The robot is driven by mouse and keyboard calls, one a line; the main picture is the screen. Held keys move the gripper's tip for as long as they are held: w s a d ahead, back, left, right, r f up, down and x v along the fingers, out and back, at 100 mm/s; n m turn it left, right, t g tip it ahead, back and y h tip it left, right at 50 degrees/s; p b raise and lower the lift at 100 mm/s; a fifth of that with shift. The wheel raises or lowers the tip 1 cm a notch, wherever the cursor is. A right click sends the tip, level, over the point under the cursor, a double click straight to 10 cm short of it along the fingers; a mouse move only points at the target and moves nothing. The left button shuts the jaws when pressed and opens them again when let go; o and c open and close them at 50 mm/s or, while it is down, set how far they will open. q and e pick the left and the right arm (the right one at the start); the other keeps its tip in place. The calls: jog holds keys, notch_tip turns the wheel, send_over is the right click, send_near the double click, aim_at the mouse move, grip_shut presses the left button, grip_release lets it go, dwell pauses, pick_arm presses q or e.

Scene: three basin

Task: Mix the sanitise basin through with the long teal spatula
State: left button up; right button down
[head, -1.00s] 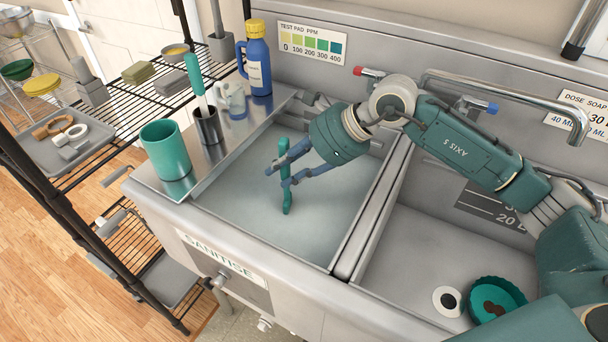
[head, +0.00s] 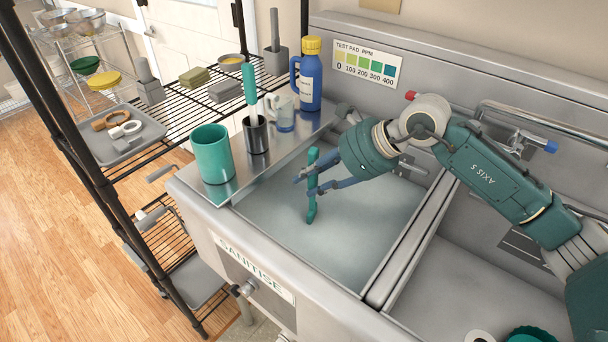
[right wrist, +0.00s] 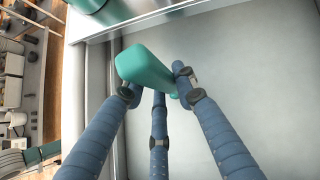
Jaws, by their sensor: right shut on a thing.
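The long teal spatula (head: 312,208) stands nearly upright in the sanitise basin (head: 345,262), close to the basin's left side. My right gripper (head: 311,179) is shut on the spatula's upper part, with its blue fingers around it. The spatula's lower end is down in the basin; whether it touches the floor I cannot tell. In the right wrist view, the spatula's teal end (right wrist: 147,70) shows between the fingers (right wrist: 155,88). The basin holds a pale, smooth grey-blue surface. My left gripper is not in view.
A divider (head: 412,245) bounds the basin on the right. A wire rack stands at left.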

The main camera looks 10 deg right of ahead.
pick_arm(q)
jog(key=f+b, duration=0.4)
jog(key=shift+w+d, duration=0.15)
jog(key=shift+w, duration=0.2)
pick_arm(e)
jog(key=s+d, duration=0.8)
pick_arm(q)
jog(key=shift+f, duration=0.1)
